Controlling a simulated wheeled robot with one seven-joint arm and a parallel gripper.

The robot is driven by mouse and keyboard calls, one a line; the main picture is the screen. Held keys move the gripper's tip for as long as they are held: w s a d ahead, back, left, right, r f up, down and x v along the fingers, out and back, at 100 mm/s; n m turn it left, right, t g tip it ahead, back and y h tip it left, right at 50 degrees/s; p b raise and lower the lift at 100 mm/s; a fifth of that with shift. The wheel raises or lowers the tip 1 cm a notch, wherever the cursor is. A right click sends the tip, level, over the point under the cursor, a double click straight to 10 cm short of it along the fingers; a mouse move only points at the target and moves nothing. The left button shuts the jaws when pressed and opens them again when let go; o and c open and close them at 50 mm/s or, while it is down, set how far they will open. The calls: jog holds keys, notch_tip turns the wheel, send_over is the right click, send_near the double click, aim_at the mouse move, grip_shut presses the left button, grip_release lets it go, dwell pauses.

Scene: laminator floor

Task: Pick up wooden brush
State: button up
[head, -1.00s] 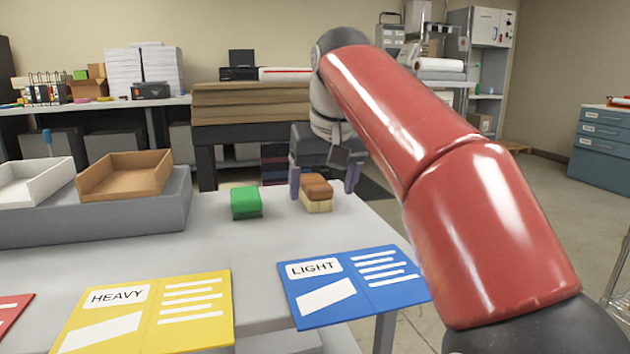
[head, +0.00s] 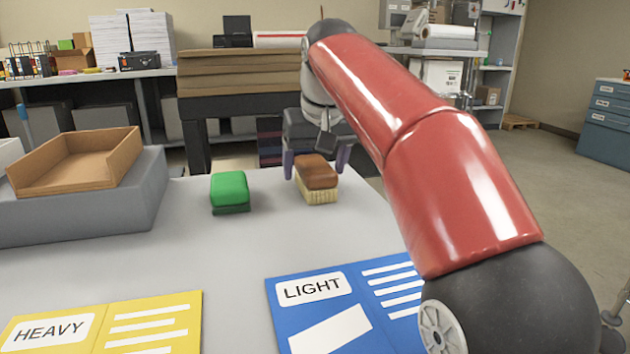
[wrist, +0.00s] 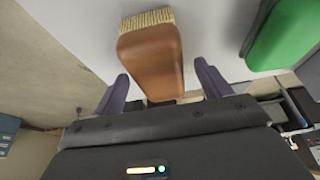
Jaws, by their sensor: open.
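The wooden brush (head: 317,178), with a brown wooden back and pale bristles, sits bristles down on the grey table near its far edge. It also shows in the wrist view (wrist: 151,58), lying between the two fingers. My gripper (head: 315,165) is open at the far side of the brush, with one purple finger to each side of it. In the wrist view my gripper (wrist: 160,92) shows a gap on both sides of the brush back.
A green block-like object (head: 230,191) sits left of the brush. A blue LIGHT card (head: 335,300) and a yellow HEAVY card (head: 105,325) lie nearer. A brown tray (head: 78,165) rests on a grey stand at the left. The table between is clear.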

jog(key=shift+x, duration=1.15)
jog(key=shift+f, duration=0.25)
jog(key=c, duration=1.4)
jog(key=shift+c, duration=0.6)
jog(key=shift+r, duration=0.15)
